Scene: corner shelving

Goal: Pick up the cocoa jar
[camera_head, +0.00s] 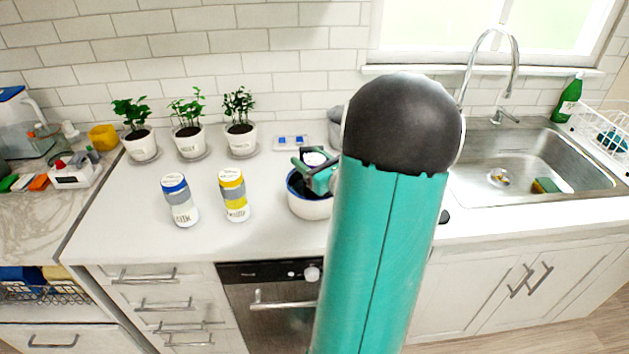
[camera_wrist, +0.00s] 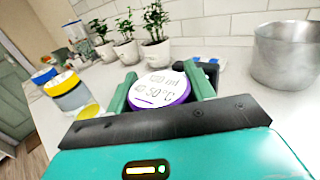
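A round jar with a white lid and purple rim (camera_wrist: 160,87) lies between my fingers in the wrist view. Its lid reads something like "150 ml 50 °C"; its lower body is hidden, and I see no cocoa label. In the head view its pale top (camera_head: 314,158) shows between the teal fingers. My gripper (camera_wrist: 161,72) has its fingers spread to either side of the lid, very close to its edges. Whether they press on it is not clear. In the head view my gripper (camera_head: 312,170) is above a white bowl with a dark blue inside (camera_head: 310,207), partly hidden by my arm.
Two milk cans, blue-topped (camera_head: 180,200) and yellow-topped (camera_head: 234,195), stand left of the bowl. Several potted plants (camera_head: 188,140) line the wall. A metal pot (camera_wrist: 285,55) is right of my gripper. The sink (camera_head: 530,170) is far right. The front-left counter is clear.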

